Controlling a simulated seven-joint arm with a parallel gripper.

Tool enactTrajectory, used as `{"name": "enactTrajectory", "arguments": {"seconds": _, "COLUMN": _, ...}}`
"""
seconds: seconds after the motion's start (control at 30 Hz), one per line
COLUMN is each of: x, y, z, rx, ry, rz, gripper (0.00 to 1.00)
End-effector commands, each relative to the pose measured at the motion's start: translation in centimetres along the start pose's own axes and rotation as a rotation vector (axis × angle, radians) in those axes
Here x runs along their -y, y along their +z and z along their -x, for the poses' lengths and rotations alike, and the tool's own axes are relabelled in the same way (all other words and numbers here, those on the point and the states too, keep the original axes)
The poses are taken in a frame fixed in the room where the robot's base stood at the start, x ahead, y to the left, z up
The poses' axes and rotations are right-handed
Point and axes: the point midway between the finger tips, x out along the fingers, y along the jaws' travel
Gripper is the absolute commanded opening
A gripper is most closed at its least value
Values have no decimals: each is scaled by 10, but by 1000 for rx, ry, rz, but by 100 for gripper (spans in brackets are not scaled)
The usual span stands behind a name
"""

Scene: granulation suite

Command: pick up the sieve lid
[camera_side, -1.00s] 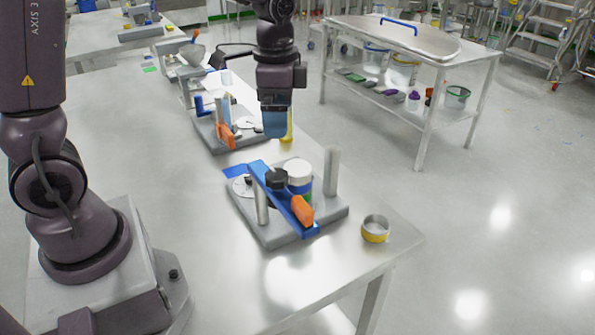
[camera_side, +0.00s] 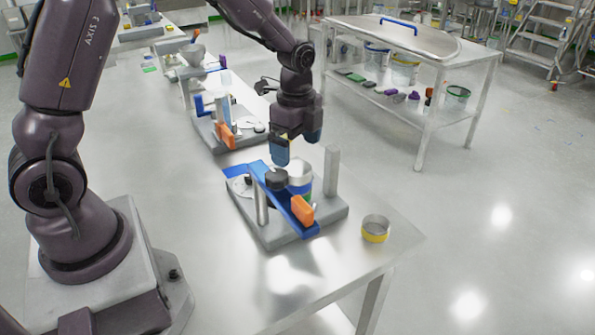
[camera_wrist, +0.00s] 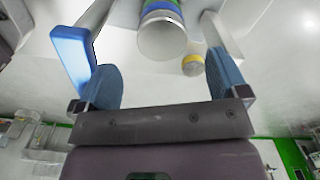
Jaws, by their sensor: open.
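A round stack (camera_side: 301,178) with a white top and blue and green bands stands on a grey clamp base (camera_side: 270,238). Its white top, apparently the sieve lid, shows from above in the wrist view (camera_wrist: 162,40). My gripper (camera_side: 297,146) is open and empty just above the stack, its blue fingers pointing down. In the wrist view my gripper (camera_wrist: 163,65) has its fingers apart, with the white top framed between and beyond them.
A grey post (camera_side: 331,170) stands close right. A yellow-banded ring (camera_side: 375,229) sits near the table edge. Another clamp station (camera_side: 215,135) is behind.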

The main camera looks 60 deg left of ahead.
Motion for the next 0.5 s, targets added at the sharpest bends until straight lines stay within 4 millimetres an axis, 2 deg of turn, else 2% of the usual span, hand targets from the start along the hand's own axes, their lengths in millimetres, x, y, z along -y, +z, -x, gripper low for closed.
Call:
{"name": "enactTrajectory", "arguments": {"seconds": 0.3, "x": 2, "y": -1, "z": -43, "rx": 1, "ry": 4, "rz": -1, "gripper": 92}}
{"name": "enactTrajectory", "arguments": {"seconds": 0.5, "x": 2, "y": -1, "z": -52, "rx": 0, "ry": 0, "rz": 0, "gripper": 92}}
